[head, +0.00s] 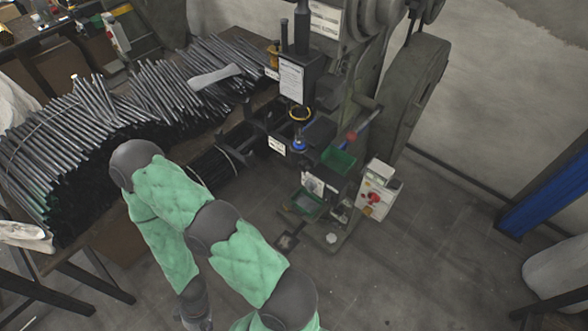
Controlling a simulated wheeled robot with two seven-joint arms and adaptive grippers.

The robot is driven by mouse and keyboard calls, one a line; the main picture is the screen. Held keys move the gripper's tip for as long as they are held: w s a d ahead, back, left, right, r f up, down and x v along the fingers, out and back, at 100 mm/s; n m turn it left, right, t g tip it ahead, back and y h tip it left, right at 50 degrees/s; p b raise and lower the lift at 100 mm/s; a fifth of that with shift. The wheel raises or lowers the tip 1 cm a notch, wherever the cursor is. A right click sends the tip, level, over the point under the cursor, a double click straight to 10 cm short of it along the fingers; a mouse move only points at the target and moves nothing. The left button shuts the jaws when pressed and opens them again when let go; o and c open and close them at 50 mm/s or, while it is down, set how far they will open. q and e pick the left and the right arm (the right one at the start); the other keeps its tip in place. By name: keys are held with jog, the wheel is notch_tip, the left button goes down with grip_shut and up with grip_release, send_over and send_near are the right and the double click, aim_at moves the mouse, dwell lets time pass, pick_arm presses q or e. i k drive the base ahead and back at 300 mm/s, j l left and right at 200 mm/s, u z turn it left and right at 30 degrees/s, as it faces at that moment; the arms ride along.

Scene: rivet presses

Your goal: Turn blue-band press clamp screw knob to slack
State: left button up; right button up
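The press (352,75) is a tall grey-green machine standing right of the centre. A small blue part (299,144) sits at its front, below a yellow ring (301,114); I cannot tell whether it is the blue band. A small pale round part (331,238) shows low on the base; I cannot single out the clamp screw knob. One of my arms, in green padding, folds across the lower left, apart from the press in the picture. Its dark wrist end is at the bottom edge, and no gripper fingers show. My other arm is not seen.
A bench with bundles of dark rods (165,92) stands at the left. A red-tipped lever (351,136) sticks out from the press. A control box with a red button (376,196) and green trays (338,160) are at its front. Floor right of it is clear up to a blue post (548,195).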

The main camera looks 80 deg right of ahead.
aim_at(303, 167)
jog(key=i+z, duration=0.2)
jog(key=z, duration=0.2)
jog(key=i+z, duration=0.2)
jog(key=z, duration=0.2)
jog(key=i+z, duration=0.2)
jog(key=z, duration=0.2)
jog(key=i+j+z, duration=0.15)
jog(key=z, duration=0.25)
